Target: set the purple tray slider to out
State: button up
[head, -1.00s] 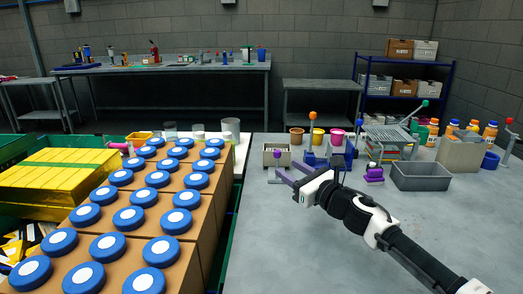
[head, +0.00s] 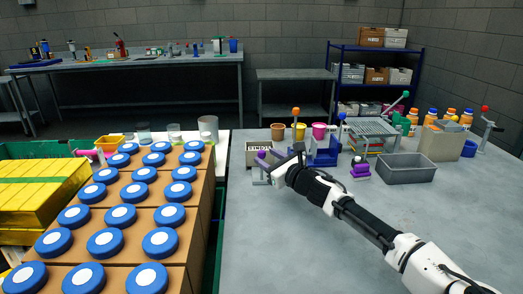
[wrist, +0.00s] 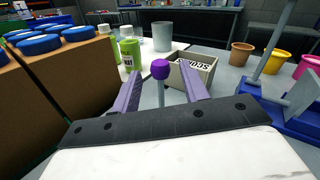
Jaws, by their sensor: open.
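A purple round knob (wrist: 160,69) stands upright on a thin grey post in the wrist view. It shows between the two lilac fingers of my gripper (wrist: 162,82), a little beyond them, with no clear contact. In the head view the purple knob (head: 261,154) is at the left part of the grey table, and my gripper (head: 263,170) is right by it, open and empty. The base of the post and any tray or slide track are hidden behind my gripper. A separate purple block with a knob (head: 360,170) stands further right.
A beige labelled box (wrist: 205,70) stands just behind the knob. A blue stand (head: 325,155) and a grey bin (head: 406,173) are to the right. The front of the grey table (head: 290,250) is clear.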

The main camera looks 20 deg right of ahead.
aim_at(262, 154)
jog(key=shift+p+x, duration=0.35)
jog(key=shift+x, duration=1.5)
grip_shut()
